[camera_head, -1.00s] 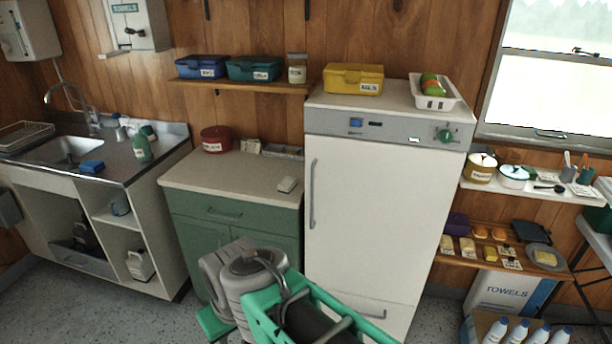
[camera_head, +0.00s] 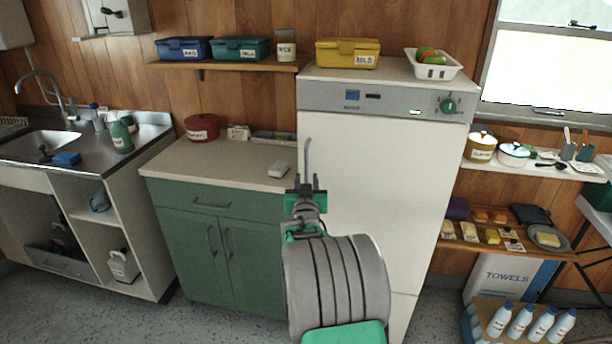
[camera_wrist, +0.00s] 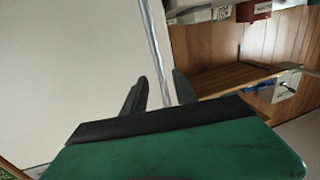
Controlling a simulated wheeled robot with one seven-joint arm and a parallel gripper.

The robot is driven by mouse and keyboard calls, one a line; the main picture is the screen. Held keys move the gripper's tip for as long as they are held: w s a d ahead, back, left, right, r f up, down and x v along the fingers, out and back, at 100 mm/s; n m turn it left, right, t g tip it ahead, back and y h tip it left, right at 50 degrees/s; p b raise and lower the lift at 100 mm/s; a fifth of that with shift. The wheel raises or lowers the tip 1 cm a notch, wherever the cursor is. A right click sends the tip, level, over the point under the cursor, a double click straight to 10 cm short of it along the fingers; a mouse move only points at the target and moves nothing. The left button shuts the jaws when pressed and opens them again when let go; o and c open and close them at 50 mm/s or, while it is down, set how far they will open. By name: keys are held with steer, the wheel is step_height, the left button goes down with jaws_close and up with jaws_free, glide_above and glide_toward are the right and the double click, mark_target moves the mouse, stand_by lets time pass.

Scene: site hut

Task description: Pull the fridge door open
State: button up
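The white fridge (camera_head: 375,190) stands in the middle right with its door shut. Its thin grey vertical handle (camera_head: 307,155) is on the door's left side; the gripper hides its lower part. My gripper (camera_head: 306,184) is in front of the handle, fingers apart. In the wrist view, my gripper (camera_wrist: 160,90) is open, and a grey bar (camera_wrist: 152,35), apparently the handle, runs down between the two dark fingers. I cannot tell whether either finger touches it. The white door (camera_wrist: 75,60) fills the left of that view.
A green cabinet (camera_head: 215,250) with a pale countertop stands left of the fridge. A yellow box (camera_head: 347,54) and a white basket (camera_head: 434,68) sit on top. Shelves (camera_head: 455,243) and a crate of bottles (camera_head: 485,335) are to the right. Speckled floor lies below left.

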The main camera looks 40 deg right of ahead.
mark_target(307, 173)
steer(key=x, duration=0.5)
steer(key=shift+w, duration=0.1)
jaws_close()
stand_by(1.2)
